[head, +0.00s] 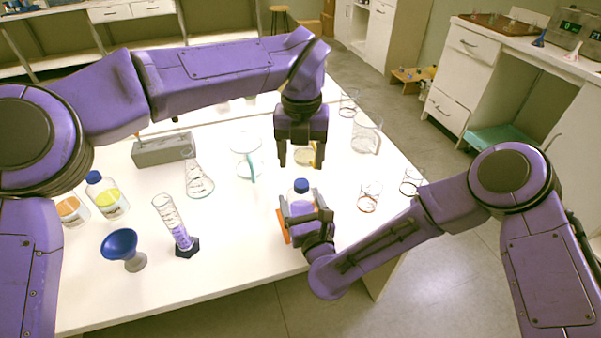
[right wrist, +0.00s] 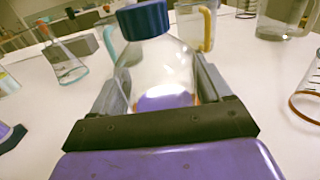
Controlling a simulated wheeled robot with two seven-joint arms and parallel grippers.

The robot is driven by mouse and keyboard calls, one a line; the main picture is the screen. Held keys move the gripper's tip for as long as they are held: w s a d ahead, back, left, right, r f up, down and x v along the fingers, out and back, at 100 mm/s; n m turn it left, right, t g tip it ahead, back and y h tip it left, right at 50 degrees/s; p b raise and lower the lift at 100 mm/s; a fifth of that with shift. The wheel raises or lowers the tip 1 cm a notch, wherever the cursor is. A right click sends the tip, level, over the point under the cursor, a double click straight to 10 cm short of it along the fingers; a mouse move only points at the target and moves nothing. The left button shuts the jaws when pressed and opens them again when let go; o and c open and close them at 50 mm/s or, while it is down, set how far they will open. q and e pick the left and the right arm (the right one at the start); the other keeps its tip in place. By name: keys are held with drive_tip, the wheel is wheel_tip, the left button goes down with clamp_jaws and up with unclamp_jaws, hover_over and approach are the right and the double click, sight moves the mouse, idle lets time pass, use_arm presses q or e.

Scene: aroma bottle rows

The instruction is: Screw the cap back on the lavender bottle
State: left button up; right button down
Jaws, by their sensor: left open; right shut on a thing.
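The lavender bottle (head: 301,205) is clear with purple liquid and stands upright near the table's front edge. Its blue cap (head: 301,185) sits on its neck; how tightly it is seated I cannot tell. My right gripper (head: 305,210) is shut around the bottle's body from the front. In the right wrist view the bottle (right wrist: 163,72) is between the fingers, with the blue cap (right wrist: 144,18) on top. My left gripper (head: 300,165) points down above and slightly behind the cap, open and apart from it.
Glass beakers (head: 368,198) are to the right. A beaker with a teal handle (head: 246,160), a flask (head: 198,182), a graduated cylinder (head: 177,230) and a blue funnel (head: 120,243) are to the left.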

use_arm(q)
wheel_tip(320, 180, up, 5)
drive_tip(key=shift+r, duration=0.2)
use_arm(e)
unclamp_jaws()
drive_tip(key=b+v, duration=0.2)
drive_tip(key=v, duration=0.8)
use_arm(q)
wheel_tip(320, 180, down, 3)
drive_tip(key=shift+r, duration=0.2)
use_arm(e)
drive_tip(key=shift+s+d, duration=0.1)
drive_tip(key=shift+s, duration=0.2)
use_arm(q)
drive_tip(key=shift+a, duration=0.1)
